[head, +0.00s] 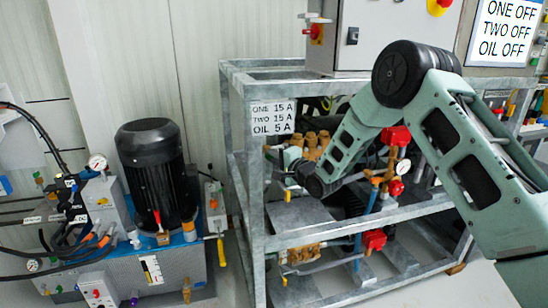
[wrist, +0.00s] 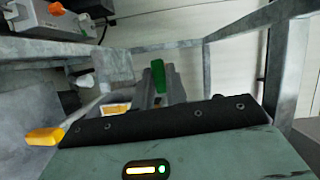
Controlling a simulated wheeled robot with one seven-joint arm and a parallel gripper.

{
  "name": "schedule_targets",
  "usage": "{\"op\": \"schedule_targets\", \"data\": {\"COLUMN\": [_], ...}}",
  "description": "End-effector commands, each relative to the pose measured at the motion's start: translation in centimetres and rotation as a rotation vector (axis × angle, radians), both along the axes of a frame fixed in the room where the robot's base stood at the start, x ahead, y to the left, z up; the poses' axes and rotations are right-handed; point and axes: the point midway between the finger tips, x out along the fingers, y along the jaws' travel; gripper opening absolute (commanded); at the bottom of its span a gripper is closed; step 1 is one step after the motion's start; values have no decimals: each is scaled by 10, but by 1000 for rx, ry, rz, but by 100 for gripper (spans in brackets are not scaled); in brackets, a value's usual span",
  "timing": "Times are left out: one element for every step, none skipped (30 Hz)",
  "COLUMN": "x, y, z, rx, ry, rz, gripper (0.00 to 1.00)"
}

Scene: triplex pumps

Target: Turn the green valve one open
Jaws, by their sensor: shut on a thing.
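The green valve handle (wrist: 158,76) shows in the middle of the wrist view, upright between the grey fingers. My gripper (wrist: 160,92) is shut on this handle. In the head view my arm reaches into the upper level of the metal frame, and my gripper (head: 287,168) is at its left side, behind the front post. The valve body and the pipe under the handle are mostly hidden by my wrist. The handle cannot be made out clearly in the head view.
The galvanized frame (head: 256,200) has posts and rails close around my wrist. Brass pump parts and red fittings (head: 397,136) sit near my forearm. A yellow handle (wrist: 44,136) is at the left in the wrist view. A black motor (head: 150,165) stands left.

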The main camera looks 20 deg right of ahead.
Motion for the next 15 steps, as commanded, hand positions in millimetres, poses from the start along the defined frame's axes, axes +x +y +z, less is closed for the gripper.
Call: {"op": "schedule_targets", "data": {"x": [0,0,0,0,0,0,0,0,0,0,0,0,0,0,0], "y": [0,0,0,0,0,0,0,0,1,1,1,1,1,1,2], "z": [1,1,2,2,3,3,3,4,4,4,4,4,4,4,4], "rx": [-28,-46,-74,-98,-121,-155,-181,-210,-247,-277,-306,-343,-372,-401,-439], "ry": [2,2,2,2,3,2,2,2,1,1,1,2,1,2,1], "rz": [0,0,0,0,0,0,0,0,0,1,1,1,1,2,2], "gripper": [0,0,0,0,0,0,0,0,0,0,0,0,0,0,0]}}
